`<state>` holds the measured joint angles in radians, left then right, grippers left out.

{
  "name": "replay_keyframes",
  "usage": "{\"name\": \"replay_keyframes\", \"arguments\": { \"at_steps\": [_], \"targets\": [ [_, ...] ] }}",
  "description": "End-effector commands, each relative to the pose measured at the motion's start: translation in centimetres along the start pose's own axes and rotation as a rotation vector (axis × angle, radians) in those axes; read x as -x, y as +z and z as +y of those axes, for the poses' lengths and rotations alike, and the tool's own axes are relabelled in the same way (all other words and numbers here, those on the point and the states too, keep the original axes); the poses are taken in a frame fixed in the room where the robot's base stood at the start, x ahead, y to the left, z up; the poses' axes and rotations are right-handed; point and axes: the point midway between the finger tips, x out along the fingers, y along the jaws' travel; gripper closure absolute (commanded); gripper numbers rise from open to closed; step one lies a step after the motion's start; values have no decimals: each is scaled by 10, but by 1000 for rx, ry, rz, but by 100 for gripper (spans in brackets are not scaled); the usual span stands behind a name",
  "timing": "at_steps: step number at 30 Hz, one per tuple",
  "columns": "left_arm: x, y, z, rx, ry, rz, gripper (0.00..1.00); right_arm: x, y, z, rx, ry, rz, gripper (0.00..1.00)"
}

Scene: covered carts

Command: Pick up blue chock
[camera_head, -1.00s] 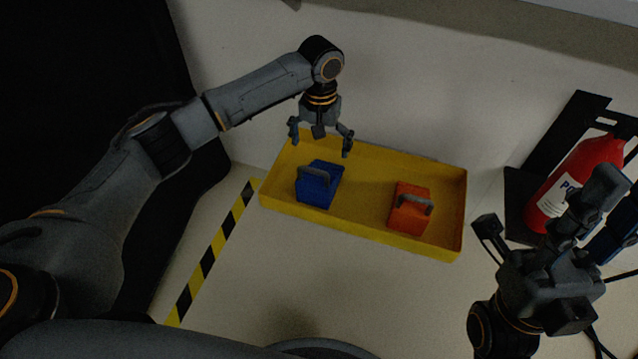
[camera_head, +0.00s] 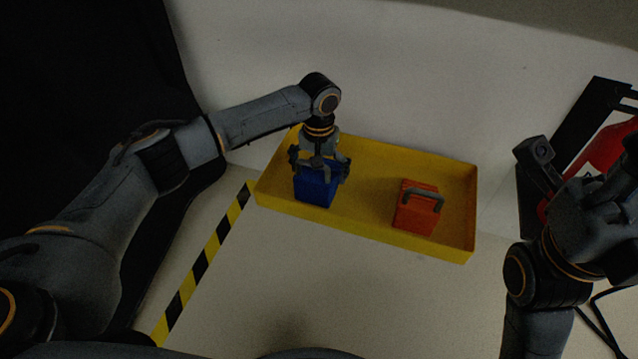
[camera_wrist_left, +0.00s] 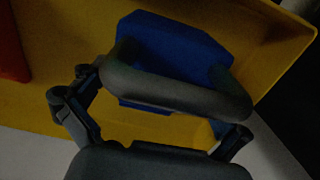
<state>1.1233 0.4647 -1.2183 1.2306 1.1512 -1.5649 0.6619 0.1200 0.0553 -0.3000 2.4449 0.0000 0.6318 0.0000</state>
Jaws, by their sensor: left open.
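The blue chock (camera_head: 316,189) has a grey handle and sits in the left part of a yellow tray (camera_head: 365,232). My left gripper (camera_head: 320,174) is open and right above it, with its fingers at either side of the upper part of the chock. In the left wrist view the blue chock (camera_wrist_left: 172,58) and its handle (camera_wrist_left: 175,92) lie between the open fingers (camera_wrist_left: 150,125). Whether the fingers touch it, I cannot tell. My right gripper (camera_head: 590,200) is at the right edge, partly cut off, and its fingertips do not show clearly.
An orange chock (camera_head: 416,212) with a grey handle sits in the right part of the tray. A red extinguisher (camera_head: 604,146) in a black holder stands at the right, partly behind my right arm. Yellow-black tape (camera_head: 205,258) runs along the left. The light surface before the tray is clear.

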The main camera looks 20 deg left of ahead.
Motion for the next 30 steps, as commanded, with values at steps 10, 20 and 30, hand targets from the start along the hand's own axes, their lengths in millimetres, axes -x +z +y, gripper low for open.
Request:
{"name": "replay_keyframes", "arguments": {
  "at_steps": [10, 20, 30],
  "targets": [
    [-1, 0, 0, 0, 0, 1, 12, -2, 0, 0, 1, -2, 4, 70],
    [-2, 0, 0, 0, 0, 1, 78, -2, 0, 0, 0, -2, 5, 70],
    [2, -1, 0, 0, 1, 4, 79, -4, -1, 0, 0, -2, 7, 70]
  ]
}}
